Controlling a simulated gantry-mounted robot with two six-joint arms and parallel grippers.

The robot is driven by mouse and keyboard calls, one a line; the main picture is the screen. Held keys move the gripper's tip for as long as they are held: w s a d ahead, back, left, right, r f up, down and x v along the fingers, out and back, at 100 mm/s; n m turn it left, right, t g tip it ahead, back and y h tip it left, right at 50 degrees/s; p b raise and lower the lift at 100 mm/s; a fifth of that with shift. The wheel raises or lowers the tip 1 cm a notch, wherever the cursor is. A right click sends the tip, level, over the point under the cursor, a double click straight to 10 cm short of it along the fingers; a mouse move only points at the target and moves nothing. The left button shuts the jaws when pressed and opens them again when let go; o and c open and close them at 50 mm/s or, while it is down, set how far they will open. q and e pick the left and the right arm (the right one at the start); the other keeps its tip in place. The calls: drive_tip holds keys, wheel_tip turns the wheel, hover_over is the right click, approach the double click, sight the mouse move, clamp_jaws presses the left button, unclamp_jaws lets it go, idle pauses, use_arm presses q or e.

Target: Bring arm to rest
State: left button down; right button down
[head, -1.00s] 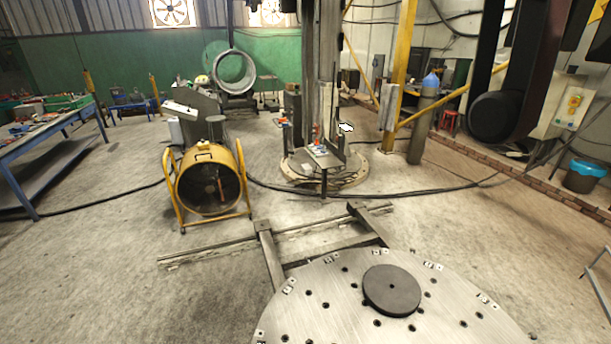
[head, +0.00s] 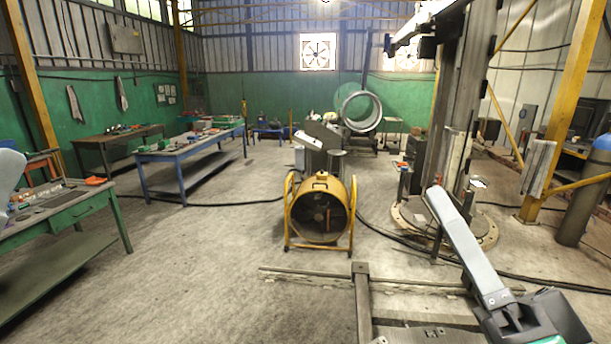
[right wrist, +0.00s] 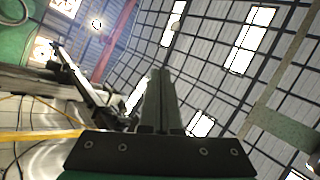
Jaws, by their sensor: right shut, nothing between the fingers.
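My right gripper (head: 437,196) comes up from the lower right of the head view. Its long grey fingers lie together and point up and to the left, with nothing between them. The dark gripper body with a green patch is at the lower right edge. In the right wrist view the shut fingers (right wrist: 161,78) rise from a black plate, with the roof and windows behind. They touch nothing there. My left gripper is not in view.
A yellow drum fan (head: 320,212) stands on the floor ahead. A blue workbench (head: 192,158) and a green workbench (head: 72,210) stand to the left. A column (head: 470,90) and a yellow post (head: 552,100) stand to the right. The middle floor is largely clear.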

drive_tip(key=s+d+r+n+t+h, duration=0.4)
drive_tip(key=s+r+n+h, duration=0.2)
drive_tip(key=s, duration=0.3)
wheel_tip(320, 180, up, 13)
drive_tip(key=n+p, duration=0.1)
drive_tip(key=p, duration=1.2)
drive_tip(key=shift+w+g+y, duration=0.3)
drive_tip(key=shift+w, duration=0.05)
